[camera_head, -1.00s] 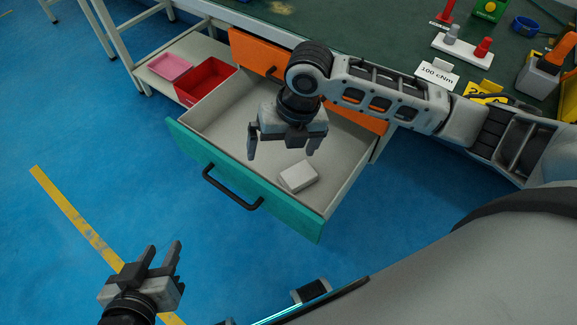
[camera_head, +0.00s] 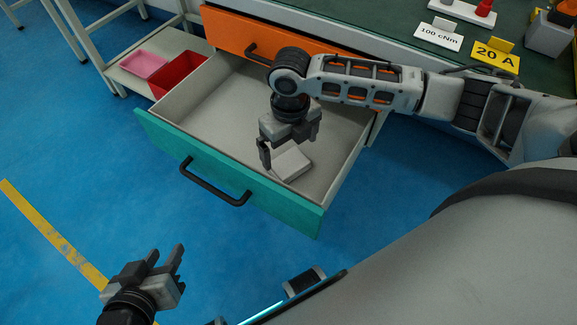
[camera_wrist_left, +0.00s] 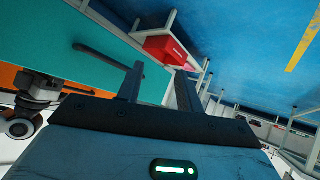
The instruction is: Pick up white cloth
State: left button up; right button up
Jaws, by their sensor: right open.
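The white cloth (camera_head: 291,164) is a small folded white block on the floor of the open drawer (camera_head: 212,92), near the drawer's front right. My right gripper (camera_head: 291,150) points down into the drawer, open, with its fingers just above or beside the cloth. One finger overlaps the cloth's left edge in the head view, and I cannot tell whether they touch. My left gripper (camera_head: 168,258) is open and empty over the blue floor, outside the drawer. Its two fingers also show in the left wrist view (camera_wrist_left: 158,88), apart with nothing between them.
The drawer has a teal front (camera_head: 230,172) with a black handle (camera_head: 213,187). An orange drawer (camera_head: 228,34) is above it. A red bin (camera_head: 178,73) and pink tray (camera_head: 143,64) stand on a shelf to the left. The blue floor in front is clear.

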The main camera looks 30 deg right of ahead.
aim_at(289, 162)
jog(key=shift+f, duration=0.55)
jog(key=f, duration=0.1)
jog(key=f+b, duration=0.1)
jog(key=shift+a+f+b, duration=0.2)
jog(key=shift+f+b, duration=0.1)
jog(key=shift+f, duration=0.9)
jog(key=c, duration=0.7)
jog(key=shift+r, duration=0.1)
jog(key=c, duration=0.3)
pick_arm(q)
jog(key=shift+w+d+f, duration=0.15)
jog(key=shift+d+f, duration=0.05)
jog(key=shift+d, duration=0.2)
